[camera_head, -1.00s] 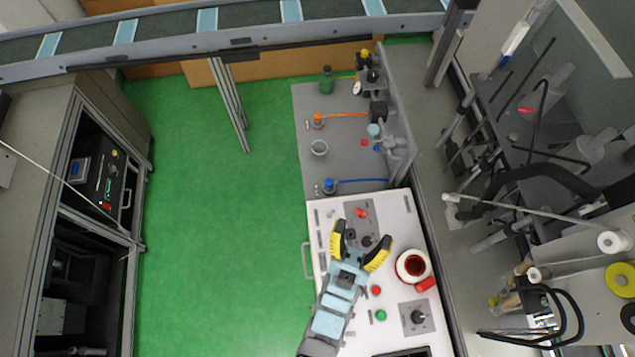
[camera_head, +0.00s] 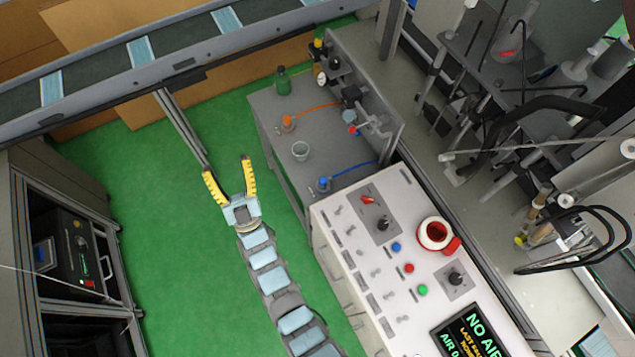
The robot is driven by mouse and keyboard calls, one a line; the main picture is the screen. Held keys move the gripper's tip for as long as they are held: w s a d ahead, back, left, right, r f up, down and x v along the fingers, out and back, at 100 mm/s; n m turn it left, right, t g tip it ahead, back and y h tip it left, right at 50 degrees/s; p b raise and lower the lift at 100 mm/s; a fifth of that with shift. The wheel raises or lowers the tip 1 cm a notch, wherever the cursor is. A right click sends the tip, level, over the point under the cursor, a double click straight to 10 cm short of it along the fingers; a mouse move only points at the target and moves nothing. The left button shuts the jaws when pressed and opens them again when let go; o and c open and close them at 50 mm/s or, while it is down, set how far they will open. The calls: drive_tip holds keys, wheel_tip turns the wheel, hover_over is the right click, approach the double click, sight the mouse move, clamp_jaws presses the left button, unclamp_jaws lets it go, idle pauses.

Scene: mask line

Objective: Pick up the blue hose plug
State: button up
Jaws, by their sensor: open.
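The blue hose plug (camera_head: 323,182) stands near the front edge of the grey side table (camera_head: 268,113), close to the white control panel. A blue hose (camera_head: 356,168) runs from it to the right, toward the fittings at the back. My gripper (camera_head: 229,172) has yellow fingers spread wide and holds nothing. It is over the green floor, to the left of the table and left of the blue plug, well apart from it.
An orange plug (camera_head: 287,122) with an orange hose, a clear cup (camera_head: 300,151) and a green bottle (camera_head: 283,81) stand on the same table. The white control panel (camera_head: 405,205) carries knobs and buttons. A conveyor (camera_head: 180,57) crosses the top. Green floor is free at left.

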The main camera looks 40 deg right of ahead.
drive_tip(key=w+d+f+n+g+y+b, duration=0.1)
drive_tip(key=w+d+f+g+b, duration=0.2)
drive_tip(key=w+d+f, duration=0.35)
drive_tip(key=w+d+f+n+g+y+b, duration=0.2)
drive_tip(key=w+d+f+g+b, duration=0.15)
drive_tip(key=w+f, duration=0.65)
drive_tip(key=w+d+f+n+g+y+b, duration=0.15)
drive_tip(key=w+d+f+g, duration=0.35)
drive_tip(key=w, duration=0.6)
drive_tip(key=n+g+y+b, duration=0.6)
drive_tip(key=n+g+b, duration=0.2)
drive_tip(key=g+b, duration=0.4)
approach(323, 180)
drive_tip(key=shift+g, duration=0.55)
drive_tip(key=shift+w+a+f+b, duration=0.1)
drive_tip(key=shift+w+f+b, duration=0.15)
drive_tip(key=shift+f, duration=1)
drive_tip(key=shift+w+d+f+b, duration=0.15)
drive_tip(key=shift+w+f, duration=0.1)
drive_tip(key=shift+f, duration=1.05)
drive_tip(key=shift+w+a+f+b, duration=0.15)
drive_tip(key=shift+w+f+b, duration=0.1)
drive_tip(key=shift+f, duration=1)
drive_tip(key=shift+f, duration=0.15)
